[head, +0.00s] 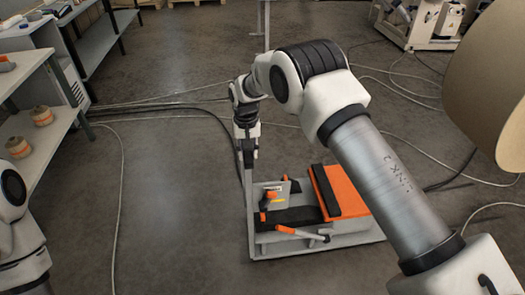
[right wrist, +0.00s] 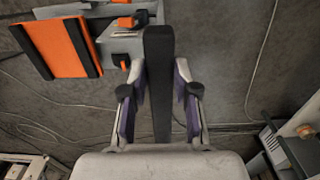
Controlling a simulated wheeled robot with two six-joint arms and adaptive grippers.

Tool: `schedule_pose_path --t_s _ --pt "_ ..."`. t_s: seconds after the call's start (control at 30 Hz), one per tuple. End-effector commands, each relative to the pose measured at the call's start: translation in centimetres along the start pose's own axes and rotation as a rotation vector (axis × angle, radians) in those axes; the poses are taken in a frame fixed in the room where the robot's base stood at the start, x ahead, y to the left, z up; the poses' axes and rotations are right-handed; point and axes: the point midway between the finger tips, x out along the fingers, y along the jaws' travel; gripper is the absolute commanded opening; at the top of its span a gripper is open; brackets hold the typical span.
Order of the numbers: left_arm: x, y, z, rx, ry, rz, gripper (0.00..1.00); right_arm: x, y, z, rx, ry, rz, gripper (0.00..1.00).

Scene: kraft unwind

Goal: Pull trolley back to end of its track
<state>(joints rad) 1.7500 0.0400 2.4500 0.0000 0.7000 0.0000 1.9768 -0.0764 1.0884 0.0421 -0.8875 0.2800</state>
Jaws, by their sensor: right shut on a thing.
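The trolley (head: 345,233) is a low grey frame on the floor, with an orange and black block, a black pad and an orange-tipped lever on it. A thin upright post stands at its left side. My right gripper (head: 247,148) is at the top of this post. In the right wrist view its fingers (right wrist: 160,84) are shut on the dark handle bar (right wrist: 159,50), one finger on each side. The trolley's orange block (right wrist: 58,47) shows at the upper left there. Only part of my left arm shows at the left edge; its gripper is out of the picture. I cannot make out the track.
Several cables (head: 165,105) lie across the floor, left of and behind the trolley. Shelves (head: 40,125) with rolls stand at the left. A large brown roll (head: 490,85) is at the upper right. The floor left of the trolley is mostly clear.

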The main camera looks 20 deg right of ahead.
Motion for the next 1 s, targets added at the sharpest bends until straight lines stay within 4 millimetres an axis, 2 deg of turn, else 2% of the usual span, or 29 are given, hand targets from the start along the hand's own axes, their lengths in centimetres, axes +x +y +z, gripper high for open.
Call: schedule_pose_path --t_s 0.23,0.63,0.67,0.7,0.73,1.0 --pt "0.3 0.0 0.0 0.0 0.0 0.0 0.4 0.1 -1.8 -0.1 -0.002 0.003 0.002 0.0" --pt "0.3 0.0 0.0 0.0 0.0 0.0 0.4 0.0 -2.2 -0.2 0.0 0.005 0.0 0.0" --pt "0.3 0.0 0.0 0.0 0.0 0.0 0.4 0.0 -2.2 -0.2 0.0 0.005 0.0 0.33" --pt "0.3 0.0 0.0 0.0 0.0 0.0 0.4 0.0 -2.2 -0.2 0.0 0.005 0.0 0.47" --pt "0.3 0.0 0.0 0.0 0.0 0.0 0.4 0.0 -2.2 -0.1 0.0 0.005 0.0 0.55" --pt "0.2 0.0 0.0 0.0 0.0 0.0 0.4 0.0 -2.1 -0.1 0.0 0.002 0.002 0.55"
